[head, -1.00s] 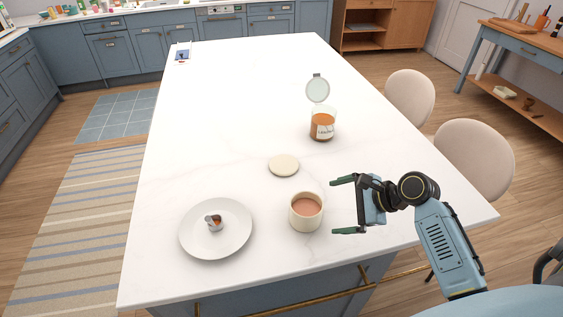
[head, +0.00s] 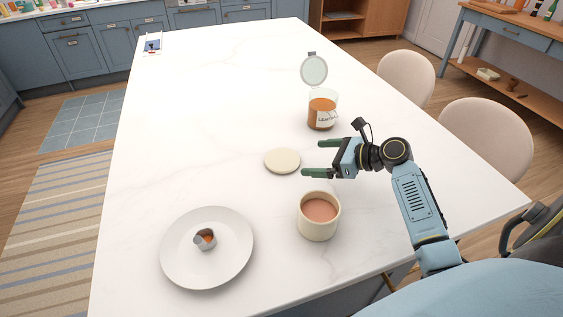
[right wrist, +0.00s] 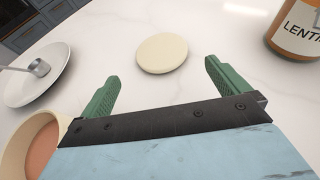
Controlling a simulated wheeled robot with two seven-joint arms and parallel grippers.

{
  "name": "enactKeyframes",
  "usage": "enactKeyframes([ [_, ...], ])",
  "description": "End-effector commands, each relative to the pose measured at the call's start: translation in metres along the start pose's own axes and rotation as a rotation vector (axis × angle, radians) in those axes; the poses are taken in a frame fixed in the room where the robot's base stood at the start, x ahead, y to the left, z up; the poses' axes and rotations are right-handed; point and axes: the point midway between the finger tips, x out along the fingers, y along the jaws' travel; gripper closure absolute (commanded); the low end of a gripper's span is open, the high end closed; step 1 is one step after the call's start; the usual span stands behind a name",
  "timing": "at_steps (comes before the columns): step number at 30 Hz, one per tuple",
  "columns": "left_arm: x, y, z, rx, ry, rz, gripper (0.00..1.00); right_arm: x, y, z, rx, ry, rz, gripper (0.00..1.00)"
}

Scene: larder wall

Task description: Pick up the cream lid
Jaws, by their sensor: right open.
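The cream lid (head: 282,160) is a flat round disc lying on the white table, just left of my right gripper (head: 315,158) in the head view. In the right wrist view the lid (right wrist: 162,53) lies ahead of the two green fingers, slightly left of the middle between them (right wrist: 158,88). My right gripper is open and empty, apart from the lid. A cream cup (head: 319,222) of brown-pink contents stands upright just in front of the gripper; part of it shows at the left of the right wrist view (right wrist: 28,150). My left gripper is not in view.
A glass jar (head: 322,112) with orange contents and a raised lid stands behind the gripper. A white plate (head: 180,262) bearing a small metal item (head: 204,240) is at the front left.

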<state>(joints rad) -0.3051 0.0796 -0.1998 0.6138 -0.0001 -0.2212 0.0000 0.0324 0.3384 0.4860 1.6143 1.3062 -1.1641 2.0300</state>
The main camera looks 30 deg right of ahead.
Motion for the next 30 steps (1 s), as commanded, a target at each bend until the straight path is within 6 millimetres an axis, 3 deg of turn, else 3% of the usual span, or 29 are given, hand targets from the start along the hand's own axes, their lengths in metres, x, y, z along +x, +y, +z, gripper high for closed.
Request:
enactKeyframes([
  [3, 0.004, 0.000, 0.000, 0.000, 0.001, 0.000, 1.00, 0.024, 0.000, 0.000, 0.001, -0.003, 0.001, 0.00],
  [11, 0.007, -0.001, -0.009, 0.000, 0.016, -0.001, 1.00, 0.045, 0.001, -0.001, 0.000, -0.001, 0.001, 0.00],
  [21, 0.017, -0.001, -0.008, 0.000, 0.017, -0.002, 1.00, 0.090, 0.001, -0.006, 0.001, 0.000, 0.001, 0.00],
  [30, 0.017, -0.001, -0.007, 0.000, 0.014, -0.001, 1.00, 0.094, 0.001, -0.005, -0.001, 0.000, 0.000, 0.00],
])
